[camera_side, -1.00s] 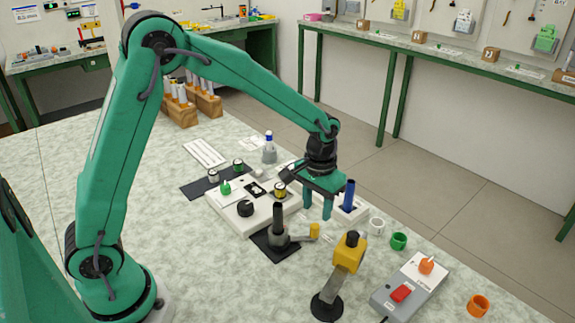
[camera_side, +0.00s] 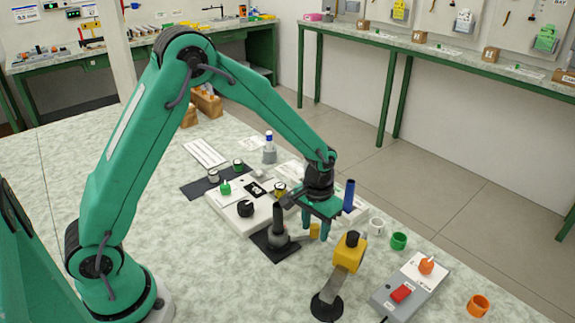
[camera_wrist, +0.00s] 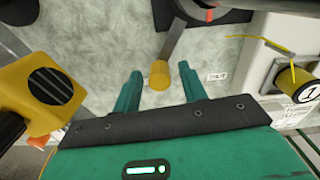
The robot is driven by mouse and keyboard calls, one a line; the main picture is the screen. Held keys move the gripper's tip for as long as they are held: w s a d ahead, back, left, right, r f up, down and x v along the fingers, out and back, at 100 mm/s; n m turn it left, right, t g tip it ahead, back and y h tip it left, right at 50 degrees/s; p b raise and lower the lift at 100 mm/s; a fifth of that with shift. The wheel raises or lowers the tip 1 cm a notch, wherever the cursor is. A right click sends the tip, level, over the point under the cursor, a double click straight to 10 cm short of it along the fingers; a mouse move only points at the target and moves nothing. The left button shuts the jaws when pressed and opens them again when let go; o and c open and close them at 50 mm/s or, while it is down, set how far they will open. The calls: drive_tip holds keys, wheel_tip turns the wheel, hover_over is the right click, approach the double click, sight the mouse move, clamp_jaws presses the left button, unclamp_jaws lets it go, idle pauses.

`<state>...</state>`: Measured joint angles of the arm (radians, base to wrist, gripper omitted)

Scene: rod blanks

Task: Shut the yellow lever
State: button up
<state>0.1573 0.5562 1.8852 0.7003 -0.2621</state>
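The yellow lever has a yellow knob (camera_side: 314,230) on a grey bar, which runs to the upright dark valve (camera_side: 278,222) on a black plate. In the wrist view the knob (camera_wrist: 159,76) sits between my two fingertips in the picture, with clear gaps on both sides. The grey bar (camera_wrist: 173,40) leads up to a dark base with a red mark. A small white label (camera_wrist: 216,77), seemingly reading SHUT, lies to the right of the knob. My gripper (camera_side: 316,232) is open and low at the knob; contact cannot be made out.
A yellow-headed device on a stand (camera_side: 350,250) is close in front. A white panel (camera_side: 228,208) with knobs lies left of the valve, and a blue cylinder (camera_side: 349,195) stands behind. A grey switch box (camera_side: 404,290) and loose rings, including a green one (camera_side: 399,241), lie to the right.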

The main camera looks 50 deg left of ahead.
clamp_jaws()
drive_tip(key=shift+w+a, duration=0.1)
drive_tip(key=shift+a, duration=0.1)
drive_tip(key=shift+w+a+n, duration=0.3)
drive_tip(key=shift+a+n, duration=0.5)
drive_tip(key=shift+n, duration=0.5)
drive_tip(key=a+n, duration=0.2)
drive_tip(key=shift+w+n, duration=0.2)
drive_tip(key=shift+n, duration=0.1)
drive_tip(key=shift+a+n, duration=1)
drive_tip(key=shift+n, duration=0.2)
drive_tip(key=shift+s+a+n, duration=0.2)
drive_tip(key=shift+a+n, duration=0.3)
drive_tip(key=shift+n, duration=0.15)
drive_tip(key=shift+s+a+n, duration=0.15)
drive_tip(key=shift+a+n, duration=0.35)
drive_tip(key=shift+n, duration=0.15)
drive_tip(key=shift+r, duration=0.1)
